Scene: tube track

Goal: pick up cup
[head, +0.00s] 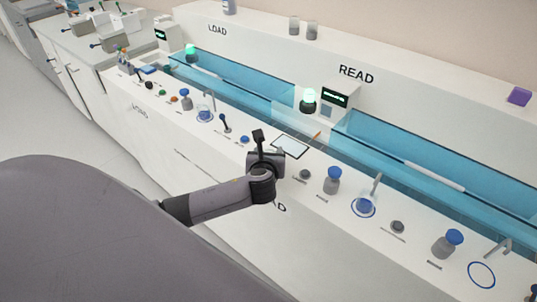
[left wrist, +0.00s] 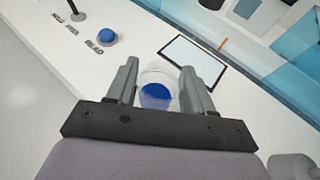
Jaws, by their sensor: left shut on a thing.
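The cup (left wrist: 158,76) is small and clear, with blue liquid inside, and shows between the fingers in the left wrist view. My left gripper (left wrist: 160,84) is shut on it, one finger on each side. In the head view, my left gripper (head: 264,152) is over the front part of the white counter, and the cup is hidden by the gripper and arm. I cannot tell whether the cup's base touches the counter. My right gripper is in neither view.
A framed white panel (head: 291,146) lies just beyond the gripper. A blue button (head: 245,140) is to its left; a grey knob (head: 305,175) and blue-capped bottle (head: 332,181) are to its right. Other cups stand on blue rings under taps (head: 204,114). A blue clear channel (head: 243,100) runs behind.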

